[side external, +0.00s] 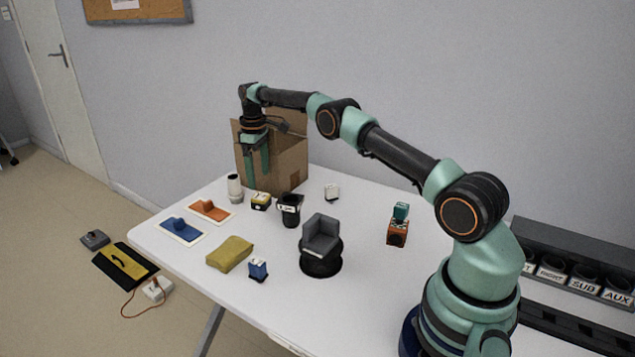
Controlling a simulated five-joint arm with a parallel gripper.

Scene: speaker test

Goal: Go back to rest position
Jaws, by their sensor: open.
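My arm stretches from its base at the lower right across the table (290,300) to the back left. My gripper (259,176) points down with its two green fingers apart, and nothing shows between them. It hangs in front of an open cardboard box (288,165) at the table's back. I cannot tell the exact gap between the fingers and the box or the table.
Near the gripper stand a white cylinder (235,188), a yellow block (261,202) and a black cup (289,211). A teal block (401,211) rests on an orange box (397,230). A labelled rack (570,257) is at right.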

